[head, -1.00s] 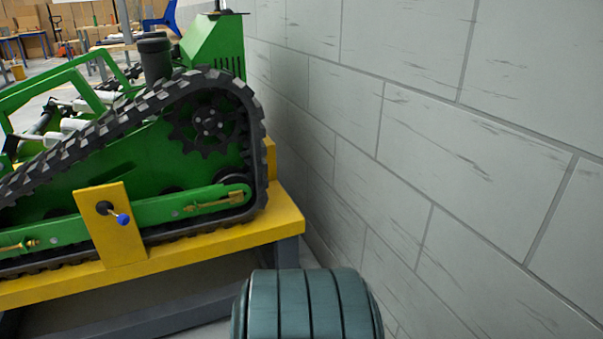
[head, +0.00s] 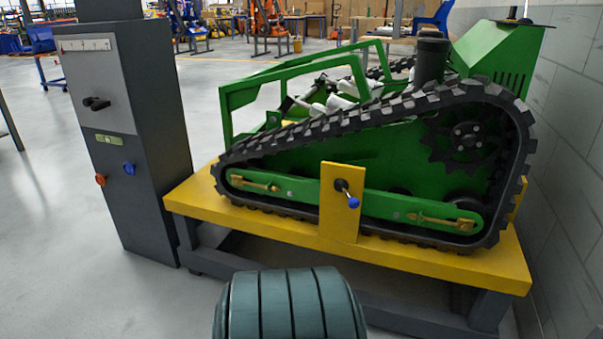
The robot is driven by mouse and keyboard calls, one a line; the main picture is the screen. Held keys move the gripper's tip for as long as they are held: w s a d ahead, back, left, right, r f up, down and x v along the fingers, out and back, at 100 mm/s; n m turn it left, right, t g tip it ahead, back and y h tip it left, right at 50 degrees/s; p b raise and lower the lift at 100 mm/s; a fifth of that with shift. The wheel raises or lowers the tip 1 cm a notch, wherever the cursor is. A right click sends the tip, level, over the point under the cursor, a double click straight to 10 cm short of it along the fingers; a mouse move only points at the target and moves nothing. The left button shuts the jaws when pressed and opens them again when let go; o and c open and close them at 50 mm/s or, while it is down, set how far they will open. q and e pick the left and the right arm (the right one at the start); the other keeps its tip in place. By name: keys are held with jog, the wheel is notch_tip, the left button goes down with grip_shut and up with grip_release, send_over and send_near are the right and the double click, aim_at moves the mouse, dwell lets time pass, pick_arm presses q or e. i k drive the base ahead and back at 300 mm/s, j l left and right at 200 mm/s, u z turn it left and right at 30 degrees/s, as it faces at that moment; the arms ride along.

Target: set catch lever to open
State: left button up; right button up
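A small lever with a dark hub and a blue knob (head: 353,202) sits on a yellow upright plate (head: 338,226) in front of the green tracked carrier (head: 385,150). The lever points down and to the right. It looks like the catch lever, but no open or shut marking is readable beside it. The carrier rests on a yellow-topped stand (head: 480,268). Neither of my grippers shows in the head view.
A dark grey control cabinet (head: 150,170) with a black switch, a green label and orange and blue knobs stands left of the stand. A pale block wall (head: 575,170) closes the right side. Open floor (head: 50,240) lies to the left.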

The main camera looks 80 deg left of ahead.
aim_at(353, 202)
jog(key=u, duration=2.3)
jog(key=k, duration=0.45)
jog(key=i, duration=0.45)
